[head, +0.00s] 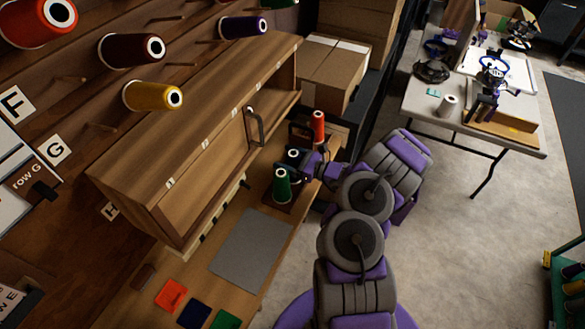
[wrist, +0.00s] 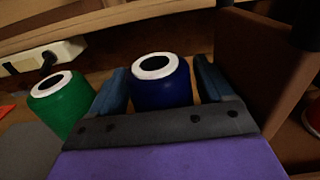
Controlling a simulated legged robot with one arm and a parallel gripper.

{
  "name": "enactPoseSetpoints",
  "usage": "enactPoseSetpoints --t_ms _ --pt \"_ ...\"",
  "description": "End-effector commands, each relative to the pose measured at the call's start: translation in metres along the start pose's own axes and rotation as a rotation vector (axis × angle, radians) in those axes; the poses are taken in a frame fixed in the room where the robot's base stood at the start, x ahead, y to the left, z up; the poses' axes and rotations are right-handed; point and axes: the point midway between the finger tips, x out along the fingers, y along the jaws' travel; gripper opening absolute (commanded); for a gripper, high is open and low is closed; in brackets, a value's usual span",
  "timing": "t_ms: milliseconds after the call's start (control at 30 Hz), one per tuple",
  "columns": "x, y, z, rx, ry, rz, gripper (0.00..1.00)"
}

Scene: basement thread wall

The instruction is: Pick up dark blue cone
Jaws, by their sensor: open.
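The dark blue cone (wrist: 162,92) with a white top rim stands upright in the wrist view, between the two fingers of my gripper (wrist: 163,90). A small gap shows on the right side. The left finger is very close to the cone, and I cannot tell if it touches. The cone's lower part is hidden behind my gripper's body. In the head view, my gripper (head: 299,162) is at the bench, just behind the green cone, and the dark blue cone (head: 292,156) is largely covered by it. My gripper is open.
A green cone (wrist: 62,105) stands close on the left in the wrist view; it also shows in the head view (head: 282,187). A brown panel (wrist: 255,60) rises on the right. A red cone (head: 318,126) stands behind. A wooden cabinet (head: 205,130) overhangs the bench. A grey mat (head: 250,248) lies clear.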

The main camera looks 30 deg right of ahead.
Motion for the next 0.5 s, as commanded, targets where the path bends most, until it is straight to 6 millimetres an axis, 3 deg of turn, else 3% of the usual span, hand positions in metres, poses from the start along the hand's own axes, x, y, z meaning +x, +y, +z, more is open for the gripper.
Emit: enactPoseSetpoints --t_ms 67,500 --pt "-0.0008 -0.0007 -0.0001 0.001 0.0 0.0 0.8" --pt "-0.0001 0.0004 0.0002 -0.001 0.0 0.0 0.39"
